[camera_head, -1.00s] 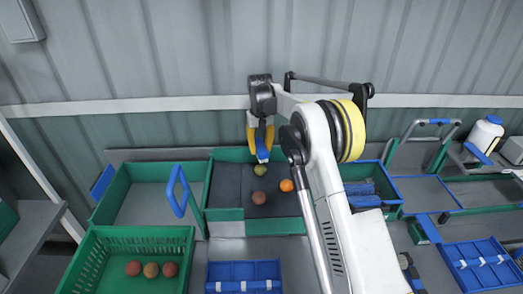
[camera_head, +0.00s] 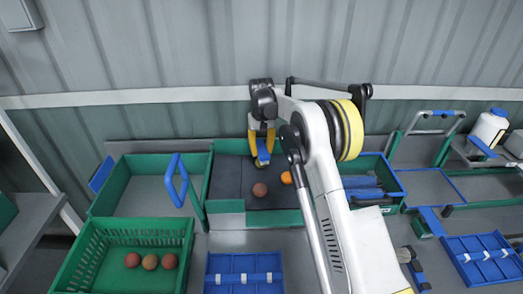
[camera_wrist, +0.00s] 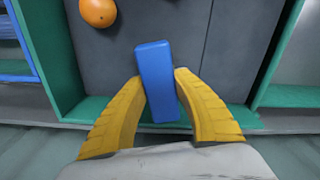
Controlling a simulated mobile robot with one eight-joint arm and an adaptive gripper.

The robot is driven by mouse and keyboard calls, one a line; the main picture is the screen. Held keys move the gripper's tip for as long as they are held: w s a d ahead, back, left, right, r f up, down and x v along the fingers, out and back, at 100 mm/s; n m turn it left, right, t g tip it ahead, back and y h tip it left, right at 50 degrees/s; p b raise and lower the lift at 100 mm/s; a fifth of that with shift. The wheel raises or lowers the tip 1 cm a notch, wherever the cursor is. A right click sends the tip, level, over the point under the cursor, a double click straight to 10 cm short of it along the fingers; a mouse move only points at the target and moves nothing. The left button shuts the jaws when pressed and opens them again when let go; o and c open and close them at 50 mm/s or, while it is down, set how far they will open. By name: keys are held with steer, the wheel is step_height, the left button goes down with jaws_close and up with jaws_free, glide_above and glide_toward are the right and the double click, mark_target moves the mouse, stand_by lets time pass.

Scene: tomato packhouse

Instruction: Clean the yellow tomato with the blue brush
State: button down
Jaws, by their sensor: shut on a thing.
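My gripper (camera_head: 262,146) is shut on the blue brush (camera_head: 263,156), over the far part of the dark-floored green tray (camera_head: 229,217). In the wrist view the brush (camera_wrist: 157,80) stands between the two yellow fingers; its bristles are hidden. No clearly yellow tomato shows now; a yellow-green one seen earlier just below the brush is now hidden behind it or my gripper. Whether the brush touches it I cannot tell. A reddish tomato (camera_head: 260,189) and an orange one (camera_head: 287,177) lie nearer in the tray; the orange one also shows in the wrist view (camera_wrist: 97,12).
A green basket (camera_head: 192,243) with several reddish tomatoes stands at front left. An empty-looking grey-floored green tray (camera_head: 140,188) lies behind it. A blue divided tray (camera_head: 244,284) is at front centre. Blue items (camera_head: 362,190) lie right of my arm. A corrugated wall closes the back.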

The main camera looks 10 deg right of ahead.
steer(key=shift+f+b, duration=0.3)
steer(key=shift+f, duration=0.15)
stand_by(0.5)
steer(key=shift+w, duration=0.15)
steer(key=shift+w+r, duration=0.15)
steer(key=shift+w, duration=0.7)
steer(key=shift+a, duration=0.1)
steer(key=shift+s, duration=0.1)
steer(key=shift+s, duration=0.35)
steer(key=shift+s+b, duration=0.55)
steer(key=shift+s, duration=1.15)
steer(key=shift+w, duration=0.1)
